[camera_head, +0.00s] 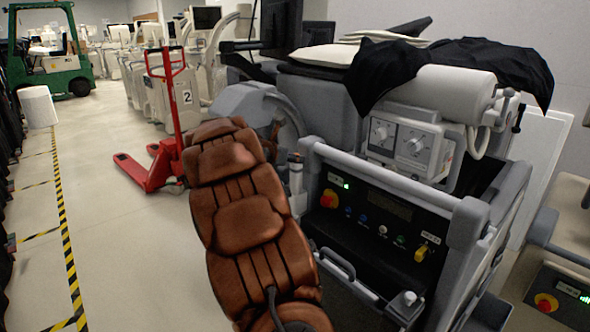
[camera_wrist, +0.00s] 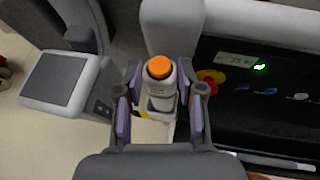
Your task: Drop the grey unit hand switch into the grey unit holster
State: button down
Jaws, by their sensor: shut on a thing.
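The hand switch (camera_wrist: 160,78), a pale grey body with an orange button on top, stands upright between the pads of my gripper (camera_wrist: 160,98) in the wrist view. The gripper is shut on it. A pale grey bracket-like piece (camera_wrist: 161,104) shows around the lower switch and may be the holster. I cannot tell whether the switch is inside it or just above it. In the head view, a pale upright piece (camera_head: 296,172) stands at the left end of the grey unit's front (camera_head: 385,180). My brown-covered arm hides most of the gripper there.
The unit's black panel (camera_head: 375,215) has a red-yellow stop button (camera_head: 329,198) and a green light. A white-topped knob piece (camera_head: 408,298) sits at its lower right. A red pallet jack (camera_head: 165,125) stands behind left.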

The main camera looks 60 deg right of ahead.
aim_at(293, 170)
notch_tip(293, 170, down, 4)
jog(key=shift+r+b, duration=0.25)
jog(key=shift+b, duration=0.1)
jog(key=shift+s+d+f, duration=0.1)
jog(key=shift+d+f, duration=0.1)
jog(key=shift+f, duration=0.6)
jog(key=c, duration=0.7)
grip_release()
jog(key=shift+r, duration=0.3)
jog(key=v, duration=1.2)
jog(key=shift+r+p, duration=0.3)
